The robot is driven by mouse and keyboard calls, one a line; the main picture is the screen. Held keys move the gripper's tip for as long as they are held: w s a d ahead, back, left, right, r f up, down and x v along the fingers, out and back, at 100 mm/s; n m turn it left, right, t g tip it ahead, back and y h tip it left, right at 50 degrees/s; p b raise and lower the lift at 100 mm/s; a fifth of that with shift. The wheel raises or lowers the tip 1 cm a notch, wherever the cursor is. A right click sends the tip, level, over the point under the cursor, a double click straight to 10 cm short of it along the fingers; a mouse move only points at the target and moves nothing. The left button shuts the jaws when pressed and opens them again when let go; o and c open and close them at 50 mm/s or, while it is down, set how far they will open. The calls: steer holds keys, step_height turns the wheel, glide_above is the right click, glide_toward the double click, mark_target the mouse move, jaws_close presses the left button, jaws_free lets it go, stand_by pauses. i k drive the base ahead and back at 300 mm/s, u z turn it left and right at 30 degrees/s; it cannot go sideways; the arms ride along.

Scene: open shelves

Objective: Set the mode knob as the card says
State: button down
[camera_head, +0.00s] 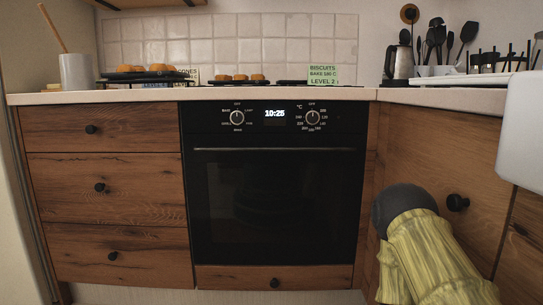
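The mode knob (237,118) is the left round knob on the black oven's control panel. Its printed labels include OFF at the top and what looks like BAKE at the upper left. Its pale mark appears to point up towards OFF, but it is small. The green card (323,76) stands on the counter above the oven, at the right. It reads "BISCUITS", "BAKE 180 C", "LEVEL 2". My gripper is not in view.
A temperature knob (312,118) sits right of the lit clock (275,114), reading 10:25. The oven door (275,205) is shut, its handle below the panel. Trays of baked goods (148,72) stand on the counter, with a partly hidden card behind. The drawers (105,190) are shut.

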mark_target(236, 118)
steer(key=u, duration=2.15)
steer(key=i, duration=1.35)
steer(key=z, duration=2.1)
